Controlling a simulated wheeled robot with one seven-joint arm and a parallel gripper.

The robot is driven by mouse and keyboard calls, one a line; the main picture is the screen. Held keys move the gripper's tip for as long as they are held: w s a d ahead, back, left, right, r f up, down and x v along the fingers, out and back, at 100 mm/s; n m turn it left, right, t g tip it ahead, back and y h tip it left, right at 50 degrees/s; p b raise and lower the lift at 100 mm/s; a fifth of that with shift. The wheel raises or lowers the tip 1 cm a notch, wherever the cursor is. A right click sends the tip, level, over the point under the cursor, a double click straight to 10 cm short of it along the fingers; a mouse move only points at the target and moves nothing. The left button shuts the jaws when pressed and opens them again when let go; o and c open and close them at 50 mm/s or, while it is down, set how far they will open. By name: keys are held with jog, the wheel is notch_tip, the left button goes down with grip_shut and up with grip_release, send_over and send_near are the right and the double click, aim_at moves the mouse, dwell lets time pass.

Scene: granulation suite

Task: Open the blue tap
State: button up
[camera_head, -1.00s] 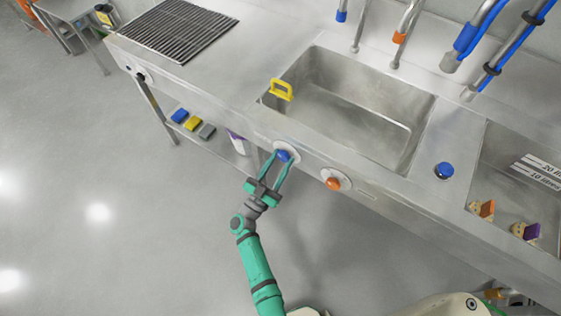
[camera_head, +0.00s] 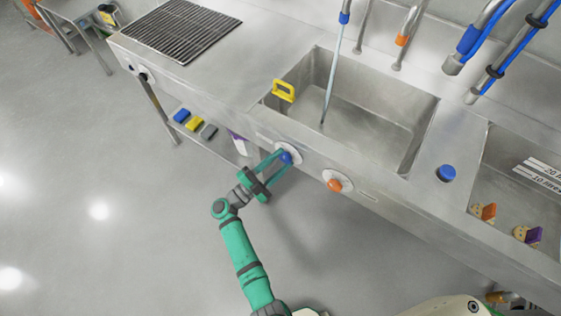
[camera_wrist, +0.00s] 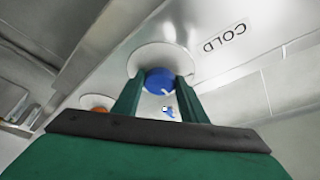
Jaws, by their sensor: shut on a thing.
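The blue tap knob (camera_head: 285,157) sits on a round white plate on the front panel of the sink counter. My gripper (camera_head: 278,163) is shut on the knob, with one finger on each side. In the wrist view the blue knob (camera_wrist: 160,80) is between the two green fingers, beside the label COLD (camera_wrist: 224,38). A thin stream of water (camera_head: 331,85) falls from the blue-banded spout (camera_head: 344,17) into the sink basin (camera_head: 375,115).
An orange knob (camera_head: 335,185) is to the right on the same panel. A yellow clip (camera_head: 284,91) sits on the basin's left rim. A blue button (camera_head: 446,173) is on the counter at right. A shelf with small coloured blocks (camera_head: 194,124) is below at left.

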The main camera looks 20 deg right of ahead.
jog(key=m+g, duration=0.1)
jog(key=m, duration=0.1)
jog(key=m+g+y, duration=0.1)
jog(key=m, duration=0.2)
jog(key=shift+r, duration=0.15)
jog(key=shift+r+m+g+y, duration=0.15)
jog(key=shift+m+g+y, duration=0.4)
jog(key=shift+m, duration=1.45)
jog(key=o, duration=1.1)
jog(key=shift+c, duration=0.2)
jog(key=shift+w, duration=0.1)
jog(key=v, duration=1.1)
jog(key=shift+d+r+t, duration=0.1)
jog(key=shift+d+t, duration=0.05)
jog(key=shift+t, duration=0.1)
